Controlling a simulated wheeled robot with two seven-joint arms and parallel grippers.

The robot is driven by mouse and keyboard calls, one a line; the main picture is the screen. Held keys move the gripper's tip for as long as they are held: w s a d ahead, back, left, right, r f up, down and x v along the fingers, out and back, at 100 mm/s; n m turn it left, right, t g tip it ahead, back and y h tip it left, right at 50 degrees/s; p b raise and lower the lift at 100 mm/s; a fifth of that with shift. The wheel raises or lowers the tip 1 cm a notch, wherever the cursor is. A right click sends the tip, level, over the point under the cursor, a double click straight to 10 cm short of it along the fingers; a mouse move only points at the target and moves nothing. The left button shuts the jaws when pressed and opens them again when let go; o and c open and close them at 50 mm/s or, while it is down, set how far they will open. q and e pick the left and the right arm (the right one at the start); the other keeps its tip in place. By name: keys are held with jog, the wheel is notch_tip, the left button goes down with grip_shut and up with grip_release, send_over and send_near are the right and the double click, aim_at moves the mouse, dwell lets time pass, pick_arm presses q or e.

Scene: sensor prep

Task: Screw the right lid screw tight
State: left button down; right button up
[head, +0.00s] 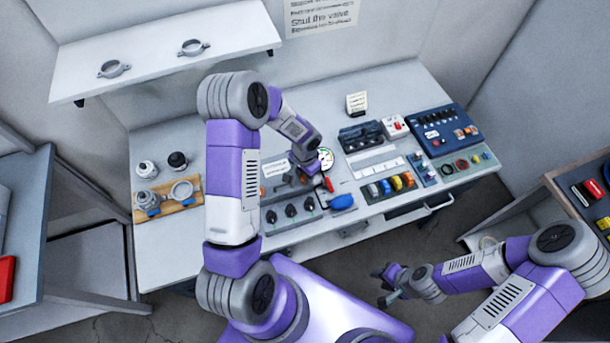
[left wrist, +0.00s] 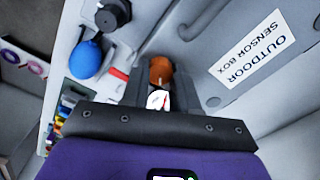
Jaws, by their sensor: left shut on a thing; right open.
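The sensor box lid, with its OUTDOOR SENSOR BOX label, fills the right of the left wrist view (left wrist: 222,125); a round grey spot that may be a lid screw (left wrist: 213,102) shows on it. My left gripper (left wrist: 158,85) is shut on an orange-brown rounded thing (left wrist: 160,68), perhaps a tool handle. Its lower end and any contact with a screw are hidden. In the head view my left gripper (head: 306,168) is over the bench beside the label. My right gripper (head: 384,286) is open and empty, low in front of the bench. I cannot pick out the right lid screw.
A blue bulb (head: 342,201) and a panel of black knobs (head: 291,211) lie just in front of the left gripper. A round gauge (head: 326,157) stands close by. A wooden tray (head: 138,214) with metal fittings is at the bench's left. A blue case (head: 448,143) is at right.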

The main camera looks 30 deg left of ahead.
pick_arm(q)
jog(key=m, duration=0.2)
jog(key=shift+m, duration=0.4)
jog(key=m, duration=0.3)
jog(key=shift+m, duration=0.3)
jog(key=m, duration=0.2)
jog(key=shift+m, duration=0.4)
jog(key=m, duration=0.3)
jog(key=shift+m, duration=0.3)
jog(key=m+p, duration=0.2)
jog(key=m, duration=0.4)
jog(key=shift+r, duration=0.1)
jog(key=m+p, duration=0.2)
jog(key=m, duration=0.4)
jog(key=shift+m+p, duration=0.4)
jog(key=c, duration=0.9)
grip_release()
